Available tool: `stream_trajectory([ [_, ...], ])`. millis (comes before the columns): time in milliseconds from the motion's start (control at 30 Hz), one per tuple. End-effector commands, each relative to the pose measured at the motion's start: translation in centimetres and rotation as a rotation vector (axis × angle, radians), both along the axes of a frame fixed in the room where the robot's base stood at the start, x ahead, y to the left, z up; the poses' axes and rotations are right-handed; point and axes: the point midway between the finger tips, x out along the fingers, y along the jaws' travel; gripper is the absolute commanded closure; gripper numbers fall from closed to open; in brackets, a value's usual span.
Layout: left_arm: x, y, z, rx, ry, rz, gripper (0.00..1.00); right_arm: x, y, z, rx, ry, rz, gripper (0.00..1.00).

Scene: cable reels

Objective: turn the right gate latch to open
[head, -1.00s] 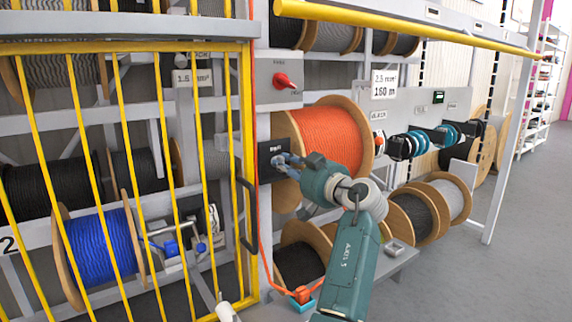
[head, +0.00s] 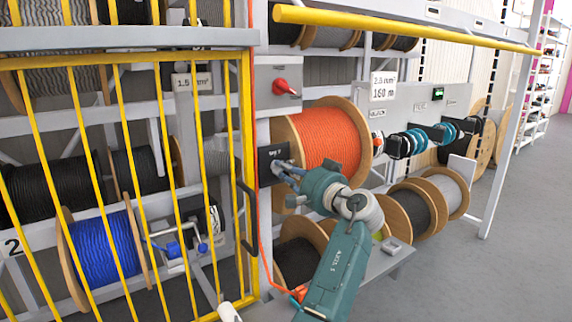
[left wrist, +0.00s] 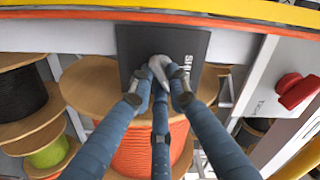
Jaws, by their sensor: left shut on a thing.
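The right gate latch is a grey knob (left wrist: 158,66) on a black plate (left wrist: 132,42) with white lettering, partly covered, that begins "SHU". In the head view the black plate (head: 266,160) is on the grey post right of the yellow gate (head: 247,110). My left gripper (left wrist: 162,80) is shut on the knob, its blue fingers around it and their tips close to the plate. The left gripper also shows in the head view (head: 281,169), where it hides most of the knob. My right gripper is not in view.
A large orange cable reel (head: 331,138) is just right of the latch, behind my left wrist. A red rotary switch (head: 282,86) is on a grey box above. A black handle (head: 246,215) is on the gate's edge. Open floor (head: 470,280) lies to the right.

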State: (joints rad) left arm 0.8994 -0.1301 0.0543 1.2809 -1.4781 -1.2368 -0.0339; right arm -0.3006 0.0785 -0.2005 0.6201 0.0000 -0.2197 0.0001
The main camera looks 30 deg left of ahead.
Motion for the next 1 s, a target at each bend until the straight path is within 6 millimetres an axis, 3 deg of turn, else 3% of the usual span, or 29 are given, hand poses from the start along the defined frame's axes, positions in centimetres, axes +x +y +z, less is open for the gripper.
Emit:
stream_trajectory([
  [500, -0.1, 0.2, 0.2, 0.173, 0.409, 0.001, 1.0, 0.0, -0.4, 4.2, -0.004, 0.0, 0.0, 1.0],
  [1000, -0.2, 0.2, -0.1, 0.241, 0.571, 0.002, 1.0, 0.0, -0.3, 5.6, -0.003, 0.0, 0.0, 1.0],
])
